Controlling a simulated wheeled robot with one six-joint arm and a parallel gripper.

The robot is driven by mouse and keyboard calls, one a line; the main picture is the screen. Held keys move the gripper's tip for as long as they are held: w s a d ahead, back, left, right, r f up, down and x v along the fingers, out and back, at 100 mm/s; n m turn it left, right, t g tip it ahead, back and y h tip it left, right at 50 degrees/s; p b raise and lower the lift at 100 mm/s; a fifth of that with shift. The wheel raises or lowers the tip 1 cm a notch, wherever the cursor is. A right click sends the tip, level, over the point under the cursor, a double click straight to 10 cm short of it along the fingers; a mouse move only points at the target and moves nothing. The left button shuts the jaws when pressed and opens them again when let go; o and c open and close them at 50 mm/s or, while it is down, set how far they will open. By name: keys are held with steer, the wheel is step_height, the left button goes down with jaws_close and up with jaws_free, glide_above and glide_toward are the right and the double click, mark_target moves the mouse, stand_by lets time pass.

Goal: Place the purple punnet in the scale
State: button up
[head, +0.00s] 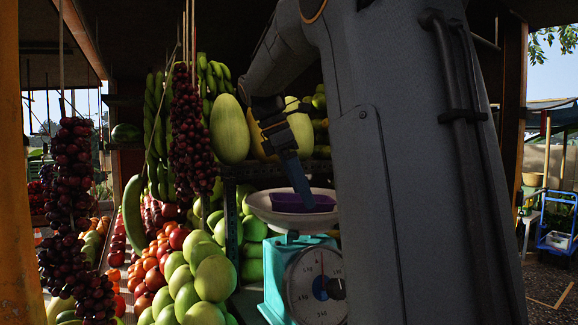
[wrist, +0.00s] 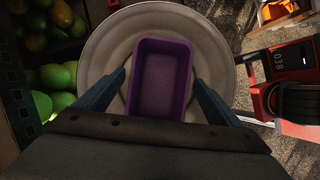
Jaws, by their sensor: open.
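The purple punnet (wrist: 161,75) is an empty rectangular tub that lies inside the scale's round white pan (wrist: 95,50). In the head view the punnet (head: 303,203) shows low in the pan (head: 262,207), on top of the turquoise scale (head: 274,283) with its dial. My gripper (wrist: 160,78) is open, with one finger on each side of the punnet and a gap to it on both sides. In the head view my gripper (head: 297,185) reaches down into the pan. My arm hides the right part of the pan and the scale.
Green fruit (head: 213,278) is piled just left of the scale. Grape bunches (head: 192,135) hang at the left, and large yellow melons (head: 229,130) sit behind. A red device with a display (wrist: 283,72) stands right of the pan in the wrist view.

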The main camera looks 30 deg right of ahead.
steer(key=b+v, duration=0.2)
steer(key=v, duration=0.9)
steer(key=shift+a+r, duration=0.1)
steer(key=shift+a, duration=0.05)
